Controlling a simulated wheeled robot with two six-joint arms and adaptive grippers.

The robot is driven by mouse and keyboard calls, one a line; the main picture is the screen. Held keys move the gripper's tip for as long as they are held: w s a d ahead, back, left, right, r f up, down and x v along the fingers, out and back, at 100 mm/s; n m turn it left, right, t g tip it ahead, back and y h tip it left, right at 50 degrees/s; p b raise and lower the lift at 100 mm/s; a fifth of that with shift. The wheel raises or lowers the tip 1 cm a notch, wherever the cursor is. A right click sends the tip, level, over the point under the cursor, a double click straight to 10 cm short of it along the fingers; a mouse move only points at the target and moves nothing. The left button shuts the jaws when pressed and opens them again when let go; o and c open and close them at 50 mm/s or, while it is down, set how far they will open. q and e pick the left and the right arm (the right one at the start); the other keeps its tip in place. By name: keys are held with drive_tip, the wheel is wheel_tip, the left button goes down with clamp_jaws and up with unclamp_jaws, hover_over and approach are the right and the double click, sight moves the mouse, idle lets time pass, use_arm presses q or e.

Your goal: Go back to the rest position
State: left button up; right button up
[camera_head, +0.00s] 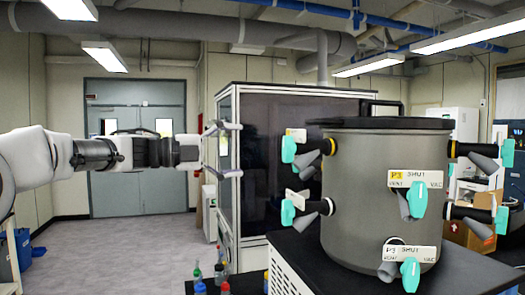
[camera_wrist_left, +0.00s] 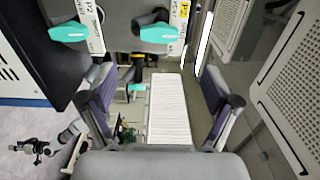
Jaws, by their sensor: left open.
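My left gripper (camera_head: 228,150) reaches in from the left in the head view, its arm stretched out level. Its two fingers are spread one above the other with nothing between them. The left wrist view shows the same open, empty gripper (camera_wrist_left: 160,97) with a purple-sided finger on each side. It is in the air left of the grey freeze-dryer drum (camera_head: 375,250), clear of the valves, in front of the glass-fronted cabinet (camera_head: 290,150). My right gripper shows in neither view.
Black valve ports with turquoise handles (camera_head: 288,149) stick out around the drum. A handle also shows in the left wrist view (camera_wrist_left: 69,33). Several small bottles (camera_head: 220,274) stand on the dark table at the drum's left. Open floor (camera_head: 120,250) lies below my left arm.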

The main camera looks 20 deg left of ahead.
use_arm(q)
drive_tip(key=shift+v, duration=0.75)
drive_tip(key=shift+f, duration=0.1)
